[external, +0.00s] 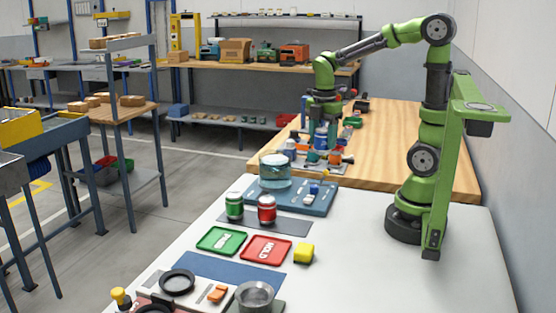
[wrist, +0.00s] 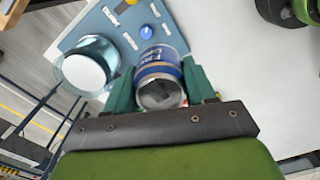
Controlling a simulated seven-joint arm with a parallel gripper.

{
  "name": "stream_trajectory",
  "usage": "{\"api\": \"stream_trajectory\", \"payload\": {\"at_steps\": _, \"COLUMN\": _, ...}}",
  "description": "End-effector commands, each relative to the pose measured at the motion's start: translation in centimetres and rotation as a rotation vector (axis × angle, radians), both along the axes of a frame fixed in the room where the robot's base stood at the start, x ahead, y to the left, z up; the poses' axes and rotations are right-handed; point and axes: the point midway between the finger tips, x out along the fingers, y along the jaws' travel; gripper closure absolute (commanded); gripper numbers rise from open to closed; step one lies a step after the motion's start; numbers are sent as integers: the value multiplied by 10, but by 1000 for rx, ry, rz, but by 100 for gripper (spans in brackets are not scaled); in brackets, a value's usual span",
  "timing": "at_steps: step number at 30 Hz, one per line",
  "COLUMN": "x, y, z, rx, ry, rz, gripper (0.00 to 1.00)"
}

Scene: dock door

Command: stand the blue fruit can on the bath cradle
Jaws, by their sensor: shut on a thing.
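My gripper (external: 321,128) is shut on the blue fruit can (external: 321,140), which it holds in the air beyond the bath in the external view. In the wrist view the can (wrist: 160,72) sits between the green fingers, showing a blue label and a silver end. The clear round bath (external: 275,172) stands on a blue board (external: 318,203). In the wrist view the bath (wrist: 90,68) is left of the can, apart from it. I cannot make out the cradle separately from the bath.
A green can (external: 234,206) and a red can (external: 267,209) stand on a grey mat in front of the board. Small coloured items crowd the wooden bench below my gripper.

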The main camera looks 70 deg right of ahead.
Motion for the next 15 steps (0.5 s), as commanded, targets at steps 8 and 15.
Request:
{"api": "stream_trajectory", "payload": {"at_steps": 8, "x": 30, "y": -6, "z": -4, "rx": 0, "ry": 2, "rz": -75, "gripper": 81}}
{"api": "stream_trajectory", "payload": {"at_steps": 15, "x": 94, "y": -20, "z": -10, "rx": -2, "ry": 1, "rz": -72, "gripper": 81}}
